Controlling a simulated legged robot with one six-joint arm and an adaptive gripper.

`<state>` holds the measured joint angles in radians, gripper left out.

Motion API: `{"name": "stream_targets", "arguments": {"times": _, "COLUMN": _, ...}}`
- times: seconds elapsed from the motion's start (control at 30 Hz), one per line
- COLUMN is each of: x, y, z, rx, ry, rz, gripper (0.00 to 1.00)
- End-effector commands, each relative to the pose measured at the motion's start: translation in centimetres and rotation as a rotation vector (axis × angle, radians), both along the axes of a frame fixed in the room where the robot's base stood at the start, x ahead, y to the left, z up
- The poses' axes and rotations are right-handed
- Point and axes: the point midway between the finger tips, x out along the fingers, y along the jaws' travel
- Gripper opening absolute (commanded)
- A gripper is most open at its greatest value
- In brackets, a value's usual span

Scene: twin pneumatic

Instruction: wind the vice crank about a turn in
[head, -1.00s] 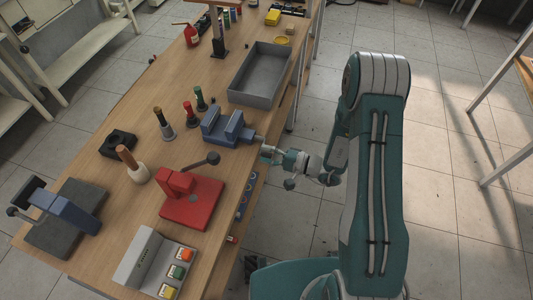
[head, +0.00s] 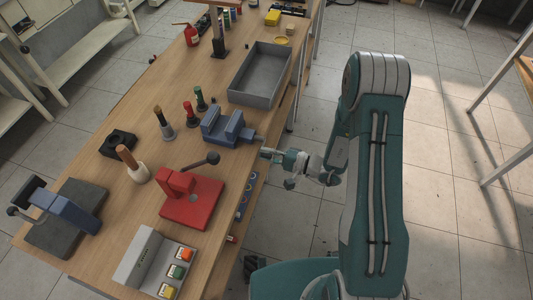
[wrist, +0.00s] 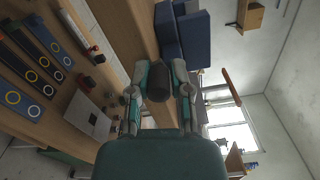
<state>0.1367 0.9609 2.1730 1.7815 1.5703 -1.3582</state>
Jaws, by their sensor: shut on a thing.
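The blue vice (head: 225,128) is mounted at the right edge of the workbench. Its crank end (head: 258,139) sticks out past the edge toward my gripper (head: 270,154). In the wrist view the vice (wrist: 182,35) is ahead of my gripper (wrist: 159,92). The crank's dark round knob (wrist: 159,82) sits between my two fingers, and they are shut on it. The rest of the crank arm is mostly hidden behind the fingers and knob.
A grey tray (head: 262,97) stands behind the vice. A red press with a lever (head: 190,205) and a button box (head: 152,262) are nearer on the bench (head: 120,215). Several stamp-like handled tools stand left of the vice. The floor at right is open.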

Motion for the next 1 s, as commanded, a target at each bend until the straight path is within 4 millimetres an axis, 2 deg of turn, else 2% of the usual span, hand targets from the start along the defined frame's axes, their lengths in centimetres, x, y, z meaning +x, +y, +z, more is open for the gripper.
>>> {"name": "stream_targets", "arguments": {"times": 0.47, "x": 0.0, "y": 0.0, "z": 0.2, "rx": 0.021, "ry": 0.073, "rz": -0.003, "gripper": 0.00}}
{"name": "stream_targets", "arguments": {"times": 1.0, "x": 0.3, "y": -0.1, "z": 2.2, "rx": 0.176, "ry": 0.491, "rz": -0.004, "gripper": 0.00}}
